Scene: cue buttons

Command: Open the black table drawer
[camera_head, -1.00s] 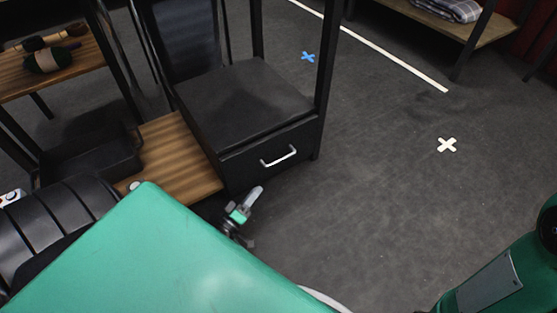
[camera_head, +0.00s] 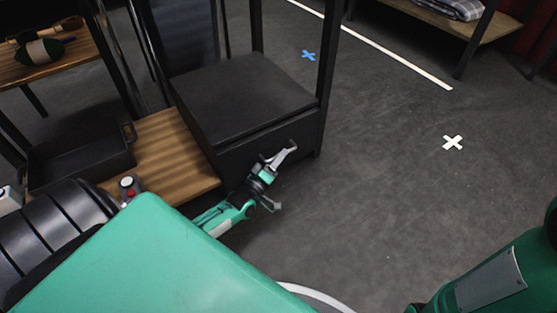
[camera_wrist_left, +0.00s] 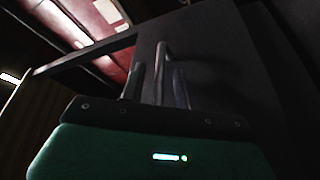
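The black table drawer (camera_head: 236,158) is shut, under the flat black top of the black table (camera_head: 240,98). Its pale metal handle (camera_head: 289,147) is partly covered by my left gripper (camera_head: 274,170) in the head view. In the left wrist view the handle (camera_wrist_left: 161,58) stands out from the dark drawer front, between the two fingers of my left gripper (camera_wrist_left: 158,82). The fingers are apart, and I see no clear grip on the handle. My right gripper is out of view.

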